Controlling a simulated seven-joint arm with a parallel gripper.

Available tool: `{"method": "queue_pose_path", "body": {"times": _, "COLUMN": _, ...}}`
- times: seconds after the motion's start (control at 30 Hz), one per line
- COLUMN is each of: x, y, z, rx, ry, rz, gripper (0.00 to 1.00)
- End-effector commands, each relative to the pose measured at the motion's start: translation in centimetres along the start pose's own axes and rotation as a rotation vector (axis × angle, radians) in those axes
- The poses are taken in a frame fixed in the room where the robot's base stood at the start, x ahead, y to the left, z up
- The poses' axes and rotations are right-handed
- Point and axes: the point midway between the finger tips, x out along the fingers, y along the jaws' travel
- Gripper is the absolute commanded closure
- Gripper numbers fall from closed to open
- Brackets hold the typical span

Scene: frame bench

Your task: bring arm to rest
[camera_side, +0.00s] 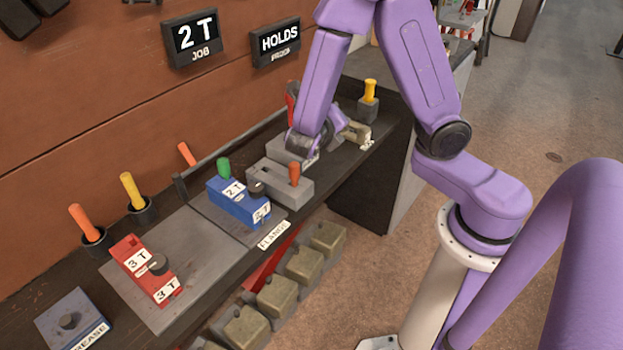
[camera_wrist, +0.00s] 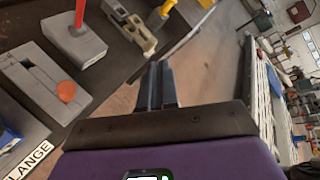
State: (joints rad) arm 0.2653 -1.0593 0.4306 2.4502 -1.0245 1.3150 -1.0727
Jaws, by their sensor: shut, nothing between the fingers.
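My gripper (camera_wrist: 162,85) shows in the wrist view with its two dark fingers side by side and closed, nothing between them. Beyond the fingertips lie the bench edge and brown floor. In the side view my purple arm reaches over the far part of the bench (camera_side: 215,250), its wrist low near a grey block with a red handle; the fingers are hard to make out there.
A blue block marked 2T (camera_side: 240,200) and a grey fixture with an orange knob (camera_side: 282,183) sit mid-bench. A red block marked 3T (camera_side: 145,270) lies on a grey plate at left. A yellow-handled tool (camera_side: 370,92) stands at the far end. Signs read "2T JOB" (camera_side: 196,38) and "HOLDS" (camera_side: 278,41).

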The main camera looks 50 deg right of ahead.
Motion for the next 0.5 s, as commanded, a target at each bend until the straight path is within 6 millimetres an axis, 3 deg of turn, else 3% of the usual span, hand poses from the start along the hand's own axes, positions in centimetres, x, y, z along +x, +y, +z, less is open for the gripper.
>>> {"method": "queue_pose_path", "body": {"times": 0.27, "x": -3.5, "y": -3.0, "z": -5.8, "rx": 0.673, "ry": 0.421, "rz": 0.152, "gripper": 1.0}}
{"method": "queue_pose_path", "body": {"times": 0.5, "x": -8.9, "y": -5.2, "z": -10.5, "rx": 1.146, "ry": 0.896, "rz": 0.171, "gripper": 1.0}}
